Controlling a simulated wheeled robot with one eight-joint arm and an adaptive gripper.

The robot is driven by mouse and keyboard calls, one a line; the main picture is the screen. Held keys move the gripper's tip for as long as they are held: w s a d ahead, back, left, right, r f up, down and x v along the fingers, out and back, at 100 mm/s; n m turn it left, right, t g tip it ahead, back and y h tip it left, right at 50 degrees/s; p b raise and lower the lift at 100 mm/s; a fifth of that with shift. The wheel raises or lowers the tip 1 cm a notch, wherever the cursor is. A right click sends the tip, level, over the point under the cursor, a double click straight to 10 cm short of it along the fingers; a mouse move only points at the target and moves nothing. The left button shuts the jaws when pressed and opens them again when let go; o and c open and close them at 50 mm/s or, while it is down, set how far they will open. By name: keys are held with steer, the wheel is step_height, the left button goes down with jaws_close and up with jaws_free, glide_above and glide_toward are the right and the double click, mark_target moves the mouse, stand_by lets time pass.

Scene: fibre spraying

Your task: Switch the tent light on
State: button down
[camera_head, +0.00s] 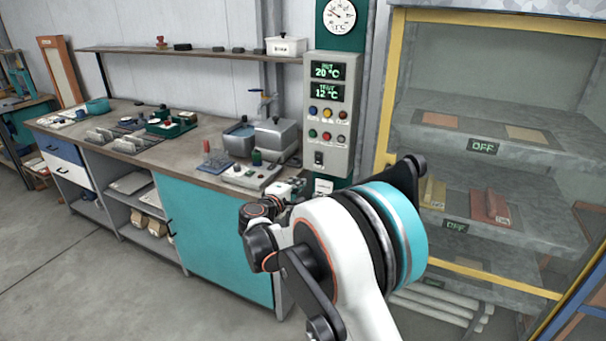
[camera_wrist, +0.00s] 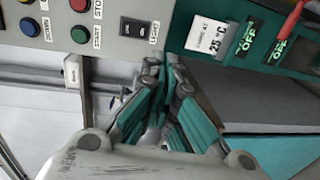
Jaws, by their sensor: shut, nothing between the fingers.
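The grey control panel (camera_head: 330,115) is on the wall, with two green displays reading 20 °C and 12 °C above rows of coloured buttons. A small black rocker switch (camera_head: 318,158) sits low on it. In the wrist view the rocker switch (camera_wrist: 138,28) is close, with a label beside it that seems to read LIGHT. My gripper (camera_wrist: 162,72) is shut and empty, its tips just below the switch in that picture, apparently apart from it. In the head view my arm hides most of the gripper. The yellow-framed tent (camera_head: 392,90) stands right of the panel.
In the wrist view, a white 25 °C label (camera_wrist: 208,36), OFF displays (camera_wrist: 246,38) and a red lever (camera_wrist: 292,17) are right of the switch. The workbench (camera_head: 205,183) with several tools and boxes is left of my arm. Floor is free at lower left.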

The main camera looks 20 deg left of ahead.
steer(key=s, duration=0.3)
steer(key=shift+s+a+f, duration=0.1)
steer(key=shift+s+f, duration=0.05)
steer(key=shift+f, duration=0.15)
